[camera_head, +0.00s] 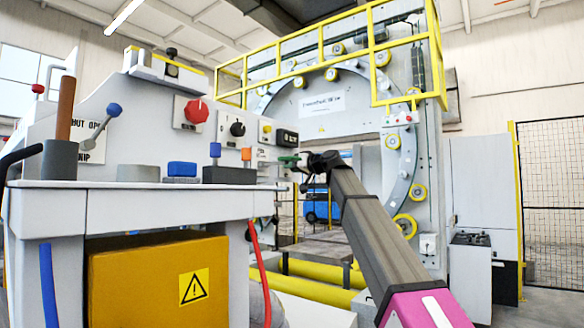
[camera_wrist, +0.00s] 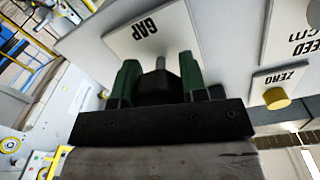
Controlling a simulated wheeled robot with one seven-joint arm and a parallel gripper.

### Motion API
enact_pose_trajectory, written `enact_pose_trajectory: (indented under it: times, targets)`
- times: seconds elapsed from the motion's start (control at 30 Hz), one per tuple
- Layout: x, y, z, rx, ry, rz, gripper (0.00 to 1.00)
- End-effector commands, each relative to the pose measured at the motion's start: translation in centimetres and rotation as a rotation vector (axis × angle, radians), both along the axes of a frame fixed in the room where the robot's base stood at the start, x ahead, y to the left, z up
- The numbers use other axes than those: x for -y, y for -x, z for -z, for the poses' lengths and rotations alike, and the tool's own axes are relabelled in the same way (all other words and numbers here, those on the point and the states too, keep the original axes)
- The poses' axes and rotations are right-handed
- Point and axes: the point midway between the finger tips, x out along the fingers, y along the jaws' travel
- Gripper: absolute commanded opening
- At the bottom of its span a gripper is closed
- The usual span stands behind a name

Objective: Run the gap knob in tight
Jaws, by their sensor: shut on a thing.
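The gap knob (camera_wrist: 155,88) is a black knob with a grey shaft, below the white plate marked GAP (camera_wrist: 150,32), which appears upside down in the wrist view. My gripper (camera_wrist: 158,78) has its two green fingers on either side of the knob and is shut on it. In the head view my gripper (camera_head: 291,161) is at the right end of the grey panel, and the knob cannot be made out there. How far the knob is turned in cannot be told.
A yellow ZERO button (camera_wrist: 277,98) is close to the right of my gripper in the wrist view. In the head view a red knob (camera_head: 196,111) and a black knob (camera_head: 237,129) are on the panel. The grey bench (camera_head: 140,200) stands below.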

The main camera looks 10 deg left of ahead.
Motion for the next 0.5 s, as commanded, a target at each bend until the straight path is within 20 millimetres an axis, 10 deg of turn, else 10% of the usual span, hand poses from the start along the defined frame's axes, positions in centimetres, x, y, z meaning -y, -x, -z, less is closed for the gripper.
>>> enact_pose_trajectory:
  times: [0.5]
  targets:
    - [0.02,-0.04,0.01,-0.272,-0.111,0.000,0.16]
